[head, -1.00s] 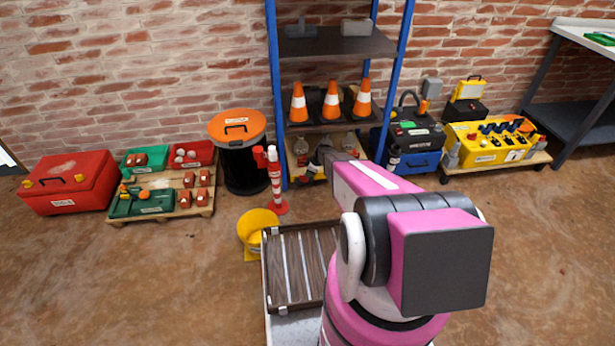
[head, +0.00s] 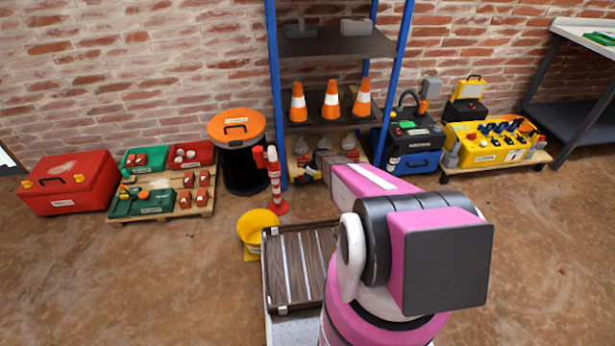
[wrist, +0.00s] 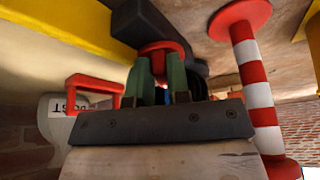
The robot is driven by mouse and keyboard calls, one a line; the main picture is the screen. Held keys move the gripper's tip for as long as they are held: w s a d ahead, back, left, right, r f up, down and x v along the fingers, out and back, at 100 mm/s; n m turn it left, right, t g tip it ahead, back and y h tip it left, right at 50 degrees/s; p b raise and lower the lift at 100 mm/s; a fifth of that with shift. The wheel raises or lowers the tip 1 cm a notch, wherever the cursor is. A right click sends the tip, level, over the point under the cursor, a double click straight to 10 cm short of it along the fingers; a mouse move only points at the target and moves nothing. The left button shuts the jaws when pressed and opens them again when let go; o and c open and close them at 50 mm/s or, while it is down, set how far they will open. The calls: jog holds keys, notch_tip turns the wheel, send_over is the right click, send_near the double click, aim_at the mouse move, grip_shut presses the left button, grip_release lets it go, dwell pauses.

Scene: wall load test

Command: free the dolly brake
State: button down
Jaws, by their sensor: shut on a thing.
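In the wrist view, my gripper (wrist: 160,88) has its two green fingers closed at a red rounded piece (wrist: 164,50), which sits by a dark bar. I take this piece for the brake part, but its link to a dolly is not clear. A little blue shows beside the fingers. In the head view my arm covers the gripper's tips in front of the rack's lowest level. A wooden dolly-like base (head: 457,170) under a yellow case stands at the right; I cannot tell if it is the task's dolly.
A red-and-white post (head: 276,185) stands left of my arm; it is close beside my gripper in the wrist view (wrist: 254,90). A red frame (wrist: 92,82) is on the other side. A yellow bucket (head: 255,225) and blue-posted rack (head: 276,90) are near.

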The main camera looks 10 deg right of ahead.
jog(key=m, duration=0.2)
jog(key=shift+s+a+m+t+h, duration=0.2)
jog(key=shift+s+m+t+h, duration=0.1)
jog(key=shift+m+t+h, duration=0.1)
jog(key=m, duration=0.2)
jog(key=m+t, duration=0.1)
jog(key=shift+s+a+m+h, duration=0.2)
jog(key=shift+a+m+h, duration=0.1)
jog(key=shift+h, duration=0.1)
jog(key=m+h, duration=0.1)
jog(key=m, duration=0.3)
jog(key=a+m+h, duration=0.1)
jog(key=m, duration=0.1)
jog(key=shift+s+t+h, duration=0.1)
jog(key=shift+t+h, duration=0.2)
jog(key=shift+t, duration=0.1)
jog(key=shift+m, duration=0.4)
jog(key=c, duration=1.4)
grip_release()
jog(key=shift+o, duration=0.2)
jog(key=v, duration=1)
jog(key=shift+r, duration=0.4)
jog(key=shift+s+r, duration=0.1)
jog(key=shift+s, duration=0.1)
